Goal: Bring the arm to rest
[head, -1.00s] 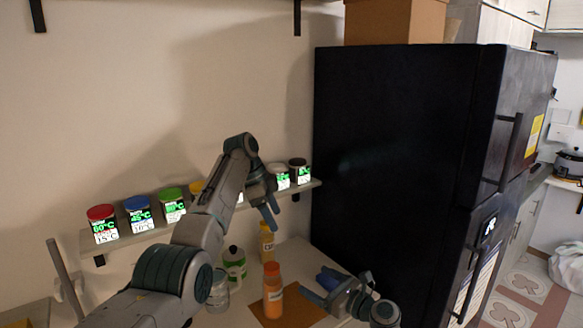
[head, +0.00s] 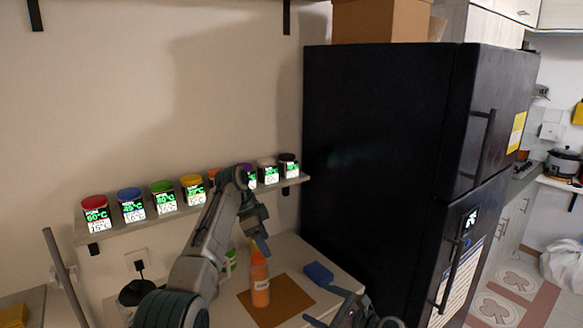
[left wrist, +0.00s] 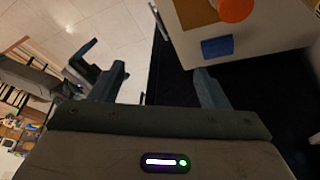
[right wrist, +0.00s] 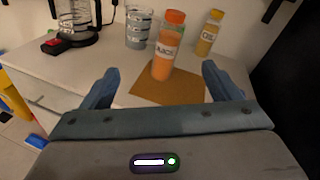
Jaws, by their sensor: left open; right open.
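My left gripper (head: 262,238) is open and empty, in front of the spice shelf's right part and just above the orange bottle (head: 260,285) in the head view. My right gripper (head: 330,308) is open and empty at the counter's front right, low in the head view. In the right wrist view the orange bottle (right wrist: 165,52) stands upright beyond and between the open fingers, apart from them. The left wrist view shows the left fingers (left wrist: 160,82) wide apart over floor and counter edge. My left arm hides part of the shelf and counter.
Several spice dispensers with coloured lids line the wall shelf (head: 82,234). The counter (head: 322,295) bears a brown mat (head: 285,308), a blue block (head: 319,272), a yellow bottle (right wrist: 208,35) and a glass beaker (right wrist: 139,28). A black fridge (head: 375,150) stands close on the right.

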